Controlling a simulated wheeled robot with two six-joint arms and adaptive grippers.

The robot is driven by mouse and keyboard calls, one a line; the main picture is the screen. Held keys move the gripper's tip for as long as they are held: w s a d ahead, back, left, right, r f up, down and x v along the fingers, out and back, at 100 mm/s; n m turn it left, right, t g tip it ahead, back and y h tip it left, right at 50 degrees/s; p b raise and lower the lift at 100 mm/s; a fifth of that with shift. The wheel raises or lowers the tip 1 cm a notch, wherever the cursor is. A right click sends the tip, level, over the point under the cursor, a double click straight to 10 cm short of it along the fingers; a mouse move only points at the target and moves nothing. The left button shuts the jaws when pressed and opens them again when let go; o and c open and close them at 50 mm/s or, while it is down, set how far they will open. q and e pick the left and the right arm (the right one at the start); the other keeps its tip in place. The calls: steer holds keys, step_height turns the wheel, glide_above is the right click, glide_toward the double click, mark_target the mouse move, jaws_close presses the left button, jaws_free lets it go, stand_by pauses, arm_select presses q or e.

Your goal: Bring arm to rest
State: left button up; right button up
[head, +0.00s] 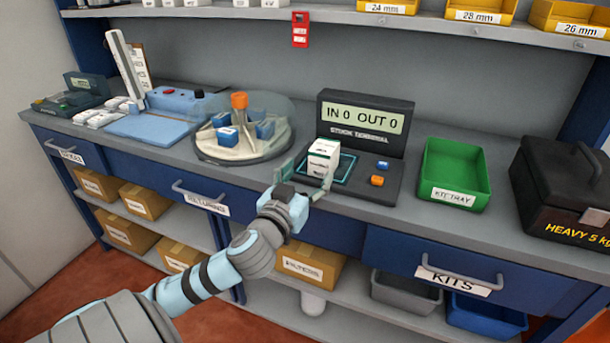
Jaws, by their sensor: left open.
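My left arm comes in from the lower left. Its gripper (305,178) is open at the front edge of the counter, with its fingers spread on either side of a small white and green box (323,158). The box stands upright on the marked pad of the stock terminal (361,125), whose screen reads "IN 0 OUT 0". I cannot tell whether the fingers touch the box. My right gripper is not in view.
A green kit tray (454,176) stands empty right of the terminal, then a black heavy case (563,180). A round carousel (243,143) with blue bins is to the left, beside a blue device (160,118). Drawer handles (448,272) jut from the counter front.

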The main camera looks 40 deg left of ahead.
arm_select(q)
steer(key=shift+s+d, duration=0.2)
steer(key=shift+s, duration=0.3)
